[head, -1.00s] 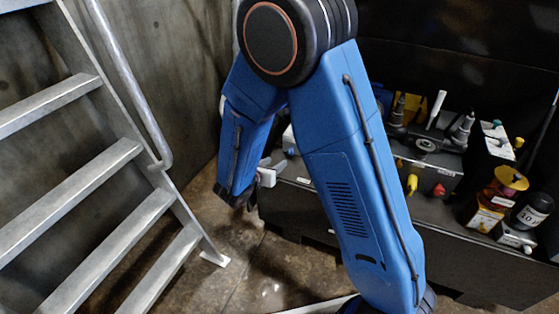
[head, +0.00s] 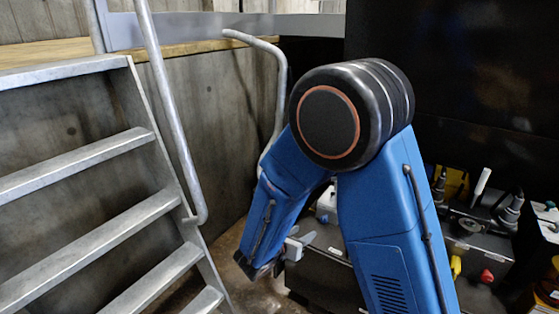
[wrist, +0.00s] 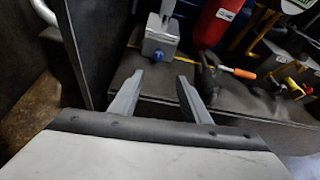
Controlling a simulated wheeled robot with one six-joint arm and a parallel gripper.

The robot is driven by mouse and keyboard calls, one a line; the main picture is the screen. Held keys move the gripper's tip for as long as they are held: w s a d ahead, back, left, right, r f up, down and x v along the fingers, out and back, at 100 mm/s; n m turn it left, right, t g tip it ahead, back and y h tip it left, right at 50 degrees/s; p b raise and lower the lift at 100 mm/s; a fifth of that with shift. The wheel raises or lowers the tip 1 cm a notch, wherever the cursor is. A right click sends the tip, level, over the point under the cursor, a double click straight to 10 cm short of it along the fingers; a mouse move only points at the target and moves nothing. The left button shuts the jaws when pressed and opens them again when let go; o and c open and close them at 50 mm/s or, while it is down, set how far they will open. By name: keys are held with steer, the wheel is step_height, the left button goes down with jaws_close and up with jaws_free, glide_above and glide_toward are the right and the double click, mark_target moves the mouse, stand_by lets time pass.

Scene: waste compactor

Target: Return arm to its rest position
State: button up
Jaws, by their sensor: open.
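My blue arm (head: 385,225) is folded, with its elbow high and the forearm hanging down to the left. My gripper (head: 298,243) is at the low end of the forearm, beside the dark bench; it also shows in the wrist view (wrist: 156,88). Its two grey fingers are spread apart with nothing between them. Beyond the fingertips in the wrist view is a grey box with a blue knob (wrist: 158,42), apart from them. The lower part of the arm is cut off by the head view's bottom edge.
Metal stairs (head: 85,160) with a handrail (head: 168,110) stand at the left. The dark bench (head: 325,262) holds several tools and boxes at the right. In the wrist view, a red cylinder (wrist: 215,22) and an orange-handled tool (wrist: 242,73) lie beyond the fingers.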

steer(key=s+d+r+m+g, duration=0.4)
steer(key=s+d+r+m, duration=0.25)
steer(key=d, duration=0.25)
steer(key=s+d+r+m+g, duration=0.3)
steer(key=s+d+r+m, duration=0.2)
steer(key=s+d+m, duration=0.4)
steer(key=s+r+m+y, duration=0.3)
steer(key=s+m+y, duration=0.1)
steer(key=s+m, duration=0.3)
steer(key=s+r+m+t+y, duration=0.1)
steer(key=s+r+m+y, duration=0.3)
steer(key=s+m, duration=0.3)
steer(key=shift+s+a+r+y, duration=0.3)
steer(key=shift+s+y, duration=0.1)
steer(key=shift+s, duration=0.15)
